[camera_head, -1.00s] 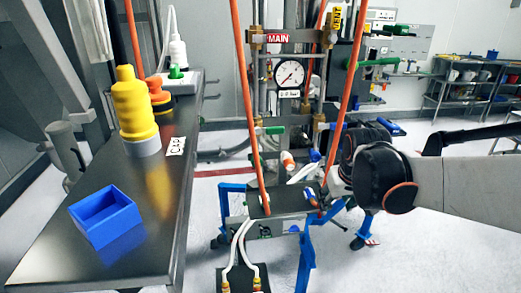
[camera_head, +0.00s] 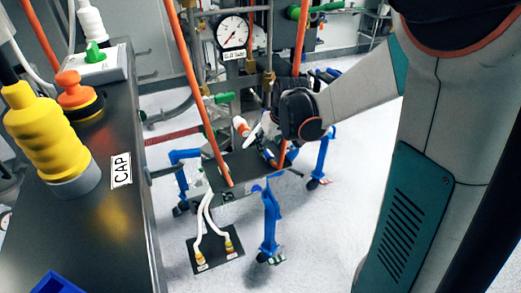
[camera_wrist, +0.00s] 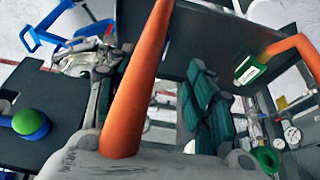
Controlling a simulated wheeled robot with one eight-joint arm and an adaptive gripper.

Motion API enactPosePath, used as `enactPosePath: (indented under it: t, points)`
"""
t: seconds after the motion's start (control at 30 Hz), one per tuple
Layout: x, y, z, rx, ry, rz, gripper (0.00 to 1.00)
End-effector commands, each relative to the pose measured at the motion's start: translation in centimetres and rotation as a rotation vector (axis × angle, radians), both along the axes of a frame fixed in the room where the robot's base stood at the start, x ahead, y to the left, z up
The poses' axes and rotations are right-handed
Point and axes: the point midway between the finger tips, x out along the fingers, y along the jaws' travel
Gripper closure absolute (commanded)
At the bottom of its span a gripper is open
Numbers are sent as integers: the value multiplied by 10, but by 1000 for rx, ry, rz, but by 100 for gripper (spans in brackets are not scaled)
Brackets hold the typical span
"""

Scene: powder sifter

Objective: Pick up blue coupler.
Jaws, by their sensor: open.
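A small blue part (camera_head: 268,155), perhaps the blue coupler, shows in the head view over the dark plate of the blue-legged stand, beside the lower end of an orange hose. Its shape is too small and partly hidden to tell. My gripper (camera_head: 272,149) is at the end of my arm, low over this plate and close to the blue part. My wrist covers much of it, and I cannot tell whether it touches the part. Its jaws are open, with nothing seen held. The wrist view shows no clear blue coupler; an orange hose (camera_wrist: 138,80) crosses its middle.
The dark plate (camera_head: 228,174) stands on blue legs (camera_head: 270,225). Orange hoses (camera_head: 192,85) hang close to my arm. White tubes (camera_head: 207,213) run to a floor plate. Floor at front right is clear.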

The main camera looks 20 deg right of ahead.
Motion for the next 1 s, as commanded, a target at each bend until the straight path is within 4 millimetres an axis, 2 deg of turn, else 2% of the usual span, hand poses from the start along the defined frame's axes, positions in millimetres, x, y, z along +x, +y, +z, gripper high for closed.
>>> enactPosePath:
  t: [0.1, 0.37, 0.7, 1.0]
  points:
    - [5, 0, -12, 0, 0, 0, 51]
    - [9, -2, -24, 0, 0, 0, 51]
    - [21, -7, -60, 0, 0, 1, 51]
    - [23, -7, -66, 0, 0, 0, 51]
